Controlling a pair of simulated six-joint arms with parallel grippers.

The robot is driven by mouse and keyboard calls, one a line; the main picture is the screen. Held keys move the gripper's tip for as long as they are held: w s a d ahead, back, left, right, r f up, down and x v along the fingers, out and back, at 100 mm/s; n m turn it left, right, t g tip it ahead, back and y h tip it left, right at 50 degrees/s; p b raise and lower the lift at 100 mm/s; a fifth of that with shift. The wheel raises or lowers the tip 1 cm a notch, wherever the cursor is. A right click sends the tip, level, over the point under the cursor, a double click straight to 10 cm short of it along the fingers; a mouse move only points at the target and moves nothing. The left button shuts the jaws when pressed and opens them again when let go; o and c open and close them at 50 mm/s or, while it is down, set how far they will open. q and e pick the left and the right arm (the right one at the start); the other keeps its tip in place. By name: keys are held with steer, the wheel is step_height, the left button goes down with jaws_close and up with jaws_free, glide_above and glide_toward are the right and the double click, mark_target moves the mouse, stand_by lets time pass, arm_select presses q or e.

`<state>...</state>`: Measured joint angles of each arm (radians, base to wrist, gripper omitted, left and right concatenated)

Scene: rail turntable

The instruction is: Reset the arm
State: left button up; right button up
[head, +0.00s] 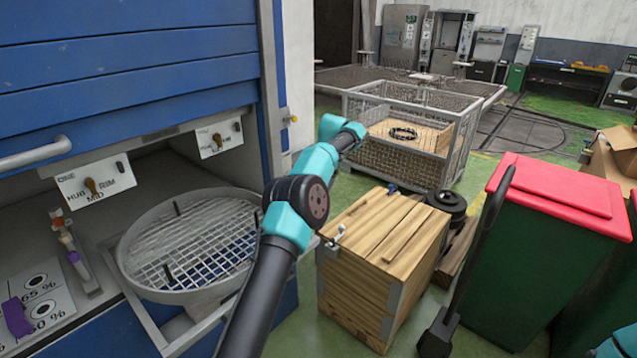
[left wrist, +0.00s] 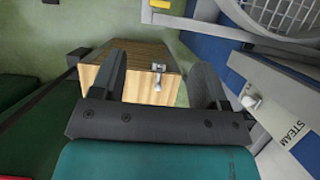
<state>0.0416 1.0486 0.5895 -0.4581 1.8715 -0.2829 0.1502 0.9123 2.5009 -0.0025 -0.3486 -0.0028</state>
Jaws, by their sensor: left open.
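My left gripper (left wrist: 158,75) shows in the left wrist view with its two dark fingers spread apart and nothing between them. It hangs over the front of a wooden box (left wrist: 150,82), whose metal latch (left wrist: 158,68) shows between the fingers. I cannot tell the height of the fingers above the box. In the head view my left arm rises through the middle, in front of the round mesh turntable (head: 140,288) and the wooden box (head: 355,285). Its fingers cannot be made out there. My right gripper is not in view.
A blue cabinet (head: 130,70) with a shutter and labelled knobs stands at the left. A green bin with a red lid (head: 555,190) stands at the right. A wire-mesh crate (head: 400,165) holding a dark ring stands behind. Green floor (head: 480,205) shows between them.

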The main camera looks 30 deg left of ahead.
arm_select(q)
steer(key=d+f+t+h, duration=0.1)
steer(key=d+f, duration=0.2)
steer(key=f, duration=0.5)
steer(key=d+f+t+h, duration=0.1)
steer(key=d+f, duration=0.2)
steer(key=f, duration=0.6)
steer(key=s+d+f+t+h, duration=0.1)
steer(key=s+d+f, duration=0.25)
steer(key=f, duration=0.25)
steer(key=s+d+f+h, duration=0.1)
steer(key=s+d+f, duration=0.1)
steer(key=s+f, duration=0.3)
steer(key=s+d+f+n+t+h, duration=0.1)
steer(key=s+d+f, duration=0.25)
steer(key=s, duration=0.45)
steer(key=s+d+f+n, duration=0.1)
steer(key=s+d+f, duration=0.1)
steer(key=s+f, duration=0.35)
steer(key=s+r+n+t, duration=0.1)
steer(key=s+r+n, duration=0.1)
steer(key=s, duration=1.5)
steer(key=shift+s+d+n, duration=0.35)
steer(key=shift+n, duration=0.05)
steer(key=shift+a+r, duration=0.1)
